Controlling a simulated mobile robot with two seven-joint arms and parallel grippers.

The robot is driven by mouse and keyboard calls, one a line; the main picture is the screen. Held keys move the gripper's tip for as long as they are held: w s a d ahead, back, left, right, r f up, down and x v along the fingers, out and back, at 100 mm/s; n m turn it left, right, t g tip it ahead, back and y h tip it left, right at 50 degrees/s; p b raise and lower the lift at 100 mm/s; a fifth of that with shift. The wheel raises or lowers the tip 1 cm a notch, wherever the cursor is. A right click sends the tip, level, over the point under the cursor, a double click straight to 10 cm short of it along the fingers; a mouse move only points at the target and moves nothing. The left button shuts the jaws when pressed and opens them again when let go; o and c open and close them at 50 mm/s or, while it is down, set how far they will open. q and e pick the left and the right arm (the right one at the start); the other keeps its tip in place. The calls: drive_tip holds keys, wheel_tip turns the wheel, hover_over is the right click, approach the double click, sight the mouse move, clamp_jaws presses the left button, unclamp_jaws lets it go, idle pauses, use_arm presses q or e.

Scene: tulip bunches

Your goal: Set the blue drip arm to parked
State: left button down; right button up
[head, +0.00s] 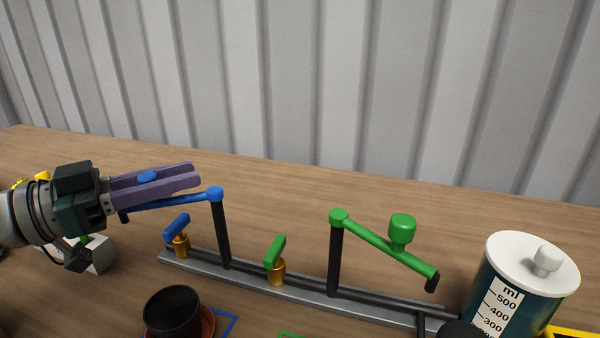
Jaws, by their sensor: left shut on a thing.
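The blue drip arm (182,202) is pivoted on top of a black post (221,236) and points left, with a dark nozzle at its far end. My left gripper (196,176) comes in from the left, with its purple fingers over the arm. It is shut on the arm's blue knob (148,178), which shows between the fingers. Part of the arm is hidden behind the fingers. A blue tap handle (176,227) on a brass valve stands on the rail below. My right gripper is not in view.
A grey rail (300,294) carries a green drip arm (385,245) with a green knob and a green tap (275,252). A black pot (173,312) stands on a reddish saucer. A measuring tank (515,285) stands right. The table behind is clear, up to a corrugated wall.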

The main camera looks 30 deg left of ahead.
use_arm(q)
drive_tip(key=shift+w+a+m+g+h+b, duration=0.1)
drive_tip(key=shift+m+g+h+b, duration=0.2)
drive_tip(key=shift+m+h+b, duration=0.15)
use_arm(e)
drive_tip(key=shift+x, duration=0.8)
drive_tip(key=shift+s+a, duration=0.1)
use_arm(q)
drive_tip(key=c, duration=0.7)
unclamp_jaws()
drive_tip(key=shift+o, duration=0.2)
drive_tip(key=v, duration=1)
drive_tip(key=shift+p, duration=0.4)
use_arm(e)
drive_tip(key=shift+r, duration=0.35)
